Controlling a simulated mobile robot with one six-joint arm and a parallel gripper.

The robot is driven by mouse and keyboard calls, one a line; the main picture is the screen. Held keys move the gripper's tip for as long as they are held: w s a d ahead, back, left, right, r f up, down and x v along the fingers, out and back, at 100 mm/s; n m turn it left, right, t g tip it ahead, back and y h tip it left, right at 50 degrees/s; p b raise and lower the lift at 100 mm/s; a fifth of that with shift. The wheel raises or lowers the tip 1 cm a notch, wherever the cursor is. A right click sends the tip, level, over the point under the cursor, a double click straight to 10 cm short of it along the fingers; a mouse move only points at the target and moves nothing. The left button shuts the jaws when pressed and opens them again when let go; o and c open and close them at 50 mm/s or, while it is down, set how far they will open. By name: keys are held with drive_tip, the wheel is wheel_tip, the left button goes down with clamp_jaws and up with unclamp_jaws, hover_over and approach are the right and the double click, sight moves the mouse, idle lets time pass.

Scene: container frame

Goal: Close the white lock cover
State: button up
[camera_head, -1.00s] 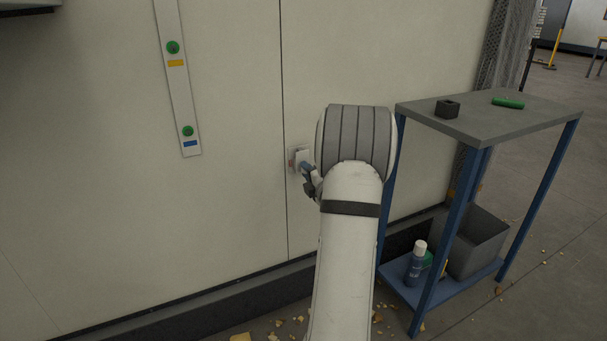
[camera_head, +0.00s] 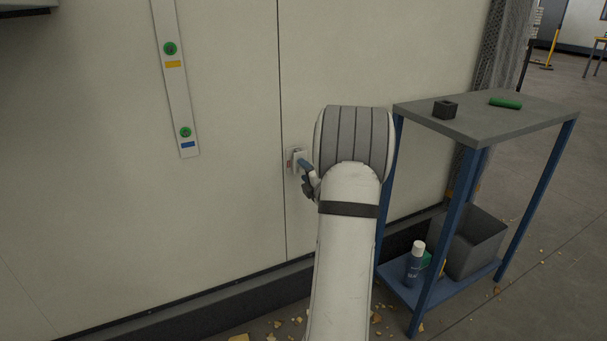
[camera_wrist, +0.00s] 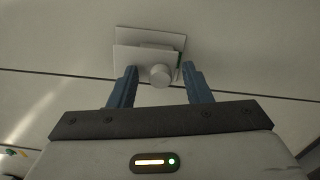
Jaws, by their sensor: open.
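The white lock cover (camera_head: 298,154) is a small pale plate on the wall panel, beside the vertical seam. In the wrist view, the cover (camera_wrist: 128,57) shows as a white plate in front of a second plate, with a gap between them. A round white knob (camera_wrist: 160,76) stands out from its lower edge. My gripper (camera_wrist: 160,66) is open, with one blue finger on each side of the knob. Whether the fingers touch it I cannot tell. In the head view, my gripper (camera_head: 304,168) is at the lock, and my arm partly hides it.
A blue-legged cart with a grey top (camera_head: 520,113) stands to the right, close to my arm. It holds a dark block (camera_head: 445,109), a green cylinder (camera_head: 505,103), a bottle (camera_head: 416,265) and a grey bin (camera_head: 478,240).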

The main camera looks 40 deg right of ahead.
drive_tip(key=shift+s, duration=0.1)
drive_tip(key=p+v, duration=0.2)
drive_tip(key=v, duration=0.5)
drive_tip(key=shift+s, duration=0.3)
drive_tip(key=shift+a, duration=0.1)
drive_tip(key=w+a+r+m+g+p, duration=0.1)
drive_tip(key=a+r+m+g+p, duration=0.25)
drive_tip(key=a+r+p, duration=0.6)
drive_tip(key=w+a+r+m+g+p, duration=0.1)
drive_tip(key=a+r+m+g+p, duration=0.35)
drive_tip(key=r+p, duration=0.7)
drive_tip(key=s+a+r+m+g+y+p, duration=0.2)
drive_tip(key=s+a+r+m+g+p, duration=0.1)
drive_tip(key=s+a+r+p, duration=0.6)
drive_tip(key=s+a+r+m+g+y+p, duration=0.2)
drive_tip(key=s+a+r+m+p, duration=0.4)
drive_tip(key=s+a+r, duration=0.5)
drive_tip(key=s+a+g+p, duration=0.1)
drive_tip(key=a+p, duration=0.1)
drive_tip(key=a, duration=0.3)
drive_tip(key=shift+m+g+p, duration=0.3)
drive_tip(key=shift+g+p, duration=0.05)
drive_tip(key=shift+g, duration=0.05)
drive_tip(key=shift+r, duration=0.1)
